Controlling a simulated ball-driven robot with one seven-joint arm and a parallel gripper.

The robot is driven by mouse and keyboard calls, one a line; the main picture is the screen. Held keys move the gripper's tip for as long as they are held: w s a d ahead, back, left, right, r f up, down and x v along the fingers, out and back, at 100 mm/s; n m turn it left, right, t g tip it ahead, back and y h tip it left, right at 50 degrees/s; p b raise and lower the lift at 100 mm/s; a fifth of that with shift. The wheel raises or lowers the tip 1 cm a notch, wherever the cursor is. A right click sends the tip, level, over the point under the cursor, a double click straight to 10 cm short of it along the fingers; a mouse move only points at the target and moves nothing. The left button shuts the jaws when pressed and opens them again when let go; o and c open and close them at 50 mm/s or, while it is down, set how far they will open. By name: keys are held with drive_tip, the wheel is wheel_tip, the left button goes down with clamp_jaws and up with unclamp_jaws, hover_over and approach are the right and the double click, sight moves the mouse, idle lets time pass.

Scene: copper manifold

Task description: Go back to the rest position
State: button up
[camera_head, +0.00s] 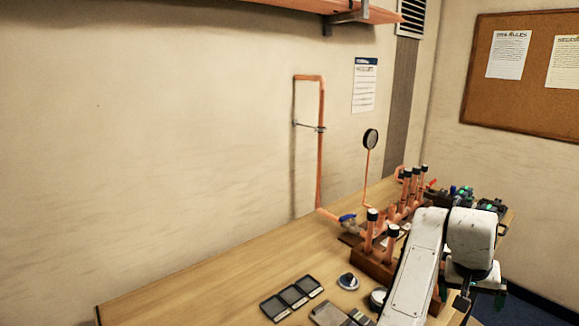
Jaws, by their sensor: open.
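My gripper (480,301) hangs at the end of my white arm in the lower right of the head view. Its dark fingers point down, apart, with nothing seen between them. It is in front of the copper manifold (403,217), which stands on the wooden bench (215,277) with several upright copper stubs capped in black. My arm hides part of the manifold and of its wooden block (369,262).
A blue-handled valve (347,219) and a round gauge (370,139) join the copper pipework. Dark square trays (291,296) and a small round item (348,281) lie at the bench front. Green and black parts (462,194) sit behind. A shelf (300,7) overhangs above. The left bench is clear.

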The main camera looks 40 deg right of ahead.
drive_tip(key=a+f+n+t, duration=0.2)
drive_tip(key=a+f+n, duration=0.6)
drive_tip(key=a+f, duration=0.45)
drive_tip(key=s+a+f+n+y, duration=0.1)
drive_tip(key=s+a+f, duration=0.2)
drive_tip(key=a, duration=0.4)
drive_tip(key=s+a+f+n+y, duration=0.2)
drive_tip(key=s+a, duration=0.1)
drive_tip(key=a, duration=0.4)
drive_tip(key=s+a+f+n+y, duration=0.1)
drive_tip(key=s+a+f, duration=0.25)
drive_tip(key=a, duration=0.25)
wheel_tip(320, 180, down, 9)
drive_tip(key=b, duration=1)
drive_tip(key=shift+w+a+n, duration=0.15)
drive_tip(key=shift+w+n, duration=0.1)
drive_tip(key=shift+n, duration=0.05)
